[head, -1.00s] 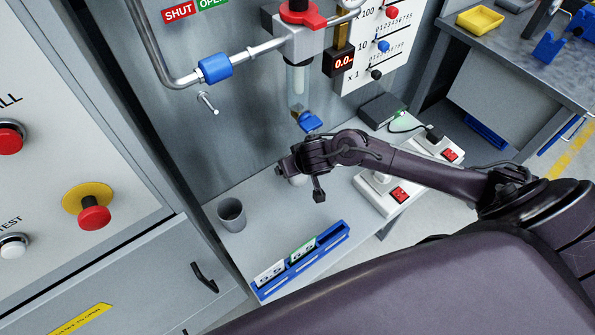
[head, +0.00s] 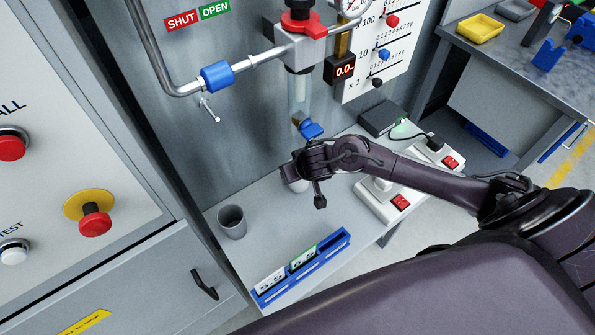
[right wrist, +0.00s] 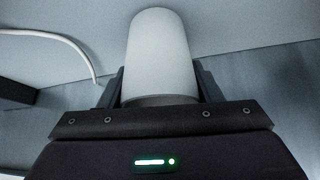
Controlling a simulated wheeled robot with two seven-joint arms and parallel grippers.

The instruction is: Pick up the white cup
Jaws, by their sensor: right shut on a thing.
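The white cup (right wrist: 160,50) stands between the two fingers of my right gripper (right wrist: 162,88) in the right wrist view. The fingers sit close on both sides of it. In the head view my right gripper (head: 298,179) is at the bench, and only a small pale part of the white cup (head: 299,187) shows below it; my wrist hides the rest. My right gripper is shut on the cup. I cannot tell whether the cup touches the bench. My left gripper is not in view.
A grey cup (head: 232,222) stands on the bench to the left. A blue rack (head: 318,268) with number cards lies at the front edge. A power strip (head: 378,203) and a dark box (head: 382,118) are to the right. A valve pipe (head: 262,56) hangs above.

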